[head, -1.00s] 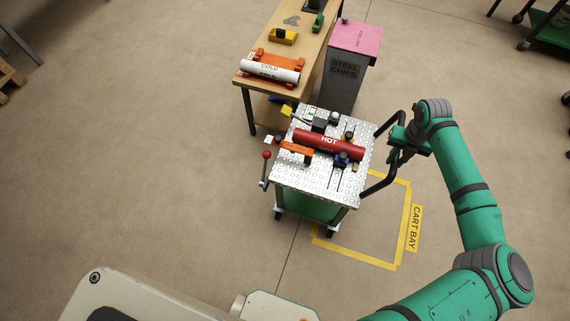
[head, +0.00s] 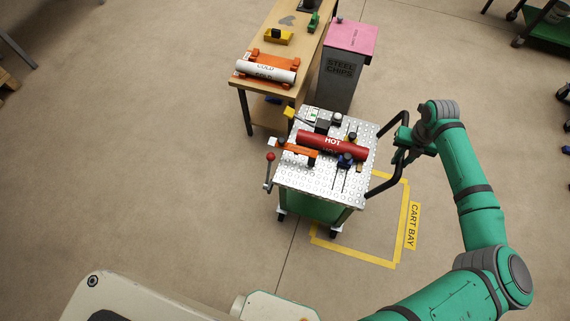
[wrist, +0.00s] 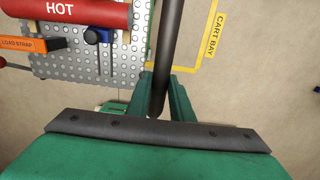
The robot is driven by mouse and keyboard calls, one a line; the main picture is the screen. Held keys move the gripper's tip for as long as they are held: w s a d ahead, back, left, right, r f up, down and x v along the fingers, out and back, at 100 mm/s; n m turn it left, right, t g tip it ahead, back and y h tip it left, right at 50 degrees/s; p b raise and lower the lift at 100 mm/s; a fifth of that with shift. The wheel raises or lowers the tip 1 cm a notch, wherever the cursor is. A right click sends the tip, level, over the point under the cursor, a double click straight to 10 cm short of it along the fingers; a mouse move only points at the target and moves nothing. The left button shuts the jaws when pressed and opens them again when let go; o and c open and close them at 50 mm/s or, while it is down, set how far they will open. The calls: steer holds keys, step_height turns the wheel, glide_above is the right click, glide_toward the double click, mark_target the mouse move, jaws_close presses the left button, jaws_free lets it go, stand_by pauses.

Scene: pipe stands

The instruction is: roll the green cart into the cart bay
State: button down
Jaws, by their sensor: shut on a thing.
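The green cart (head: 308,207) stands on its casters with a perforated metal top (head: 301,175). The cart bay (head: 402,225) is a yellow taped outline on the floor; the cart overlaps its upper left part, and the rest of the outline lies open to the right and front. My gripper (head: 403,141) is shut on the cart's black push handle (head: 388,179) on the right side. In the wrist view the dark handle bar (wrist: 168,60) runs down between my gripper's fingers (wrist: 164,92).
A red HOT pipe (head: 332,143) and an orange load strap (head: 299,148) are on the cart top. A wooden bench (head: 299,53) with a white COLD pipe (head: 265,71) and a pink-topped steel chips bin (head: 342,72) stand behind. Floor in front is clear.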

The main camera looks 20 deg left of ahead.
steer(key=d, duration=0.7)
steer(key=shift+d, duration=0.35)
stand_by(0.4)
steer(key=c, duration=0.8)
jaws_free()
steer(key=shift+a, duration=0.1)
steer(key=shift+o, duration=0.2)
step_height(320, 180, up, 8)
stand_by(0.5)
